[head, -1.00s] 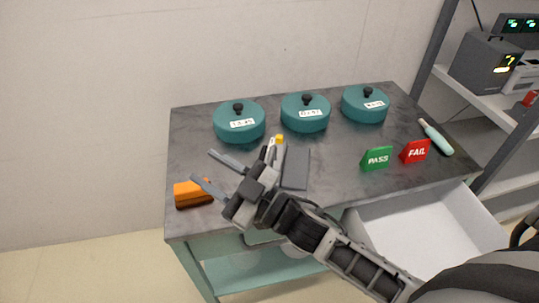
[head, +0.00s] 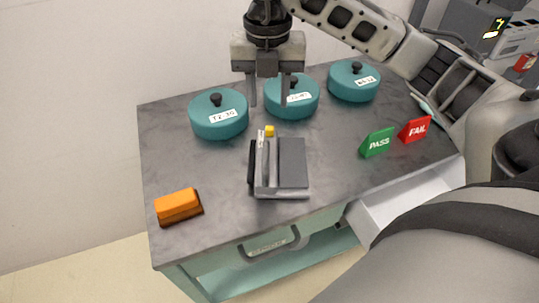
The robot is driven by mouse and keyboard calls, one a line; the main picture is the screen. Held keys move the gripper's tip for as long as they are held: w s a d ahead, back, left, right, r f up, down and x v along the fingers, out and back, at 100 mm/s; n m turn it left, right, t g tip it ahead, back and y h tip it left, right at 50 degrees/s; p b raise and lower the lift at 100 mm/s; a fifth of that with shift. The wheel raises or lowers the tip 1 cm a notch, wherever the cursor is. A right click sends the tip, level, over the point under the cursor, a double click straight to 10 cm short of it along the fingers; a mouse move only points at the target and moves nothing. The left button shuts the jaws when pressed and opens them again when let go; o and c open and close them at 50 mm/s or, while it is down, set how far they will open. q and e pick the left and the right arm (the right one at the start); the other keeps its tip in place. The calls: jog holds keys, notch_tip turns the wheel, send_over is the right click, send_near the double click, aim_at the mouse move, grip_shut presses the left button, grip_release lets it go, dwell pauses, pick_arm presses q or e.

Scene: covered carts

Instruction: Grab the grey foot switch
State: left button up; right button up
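A grey device with a flat dark plate (head: 292,163) and a raised lighter bar beside it lies near the front middle of the table; it looks like the grey foot switch, though I cannot be sure. My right gripper (head: 268,102) reaches in from the upper right with its fingers pointing down. It is open, with nothing between its fingers. In the picture it is above the device and in front of the middle teal pot, apart from the device. My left gripper is not in view.
Three lidded teal pots (head: 219,117) stand along the back of the grey table (head: 215,165). An orange block (head: 178,205) lies front left. A green PASS sign (head: 378,142) and red FAIL sign (head: 415,130) stand at right. An open white drawer (head: 400,205) juts out below.

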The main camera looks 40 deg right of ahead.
aim_at(266, 138)
notch_tip(266, 138, down, 7)
jog(key=shift+f, duration=0.2)
jog(key=shift+w+f+p, duration=0.2)
jog(key=shift+f+p, duration=0.2)
jog(key=shift+f, duration=1)
jog(key=shift+w+f+p, duration=0.15)
jog(key=shift+f+p, duration=0.25)
jog(key=shift+f, duration=0.95)
grip_shut()
jog(key=shift+r, duration=0.15)
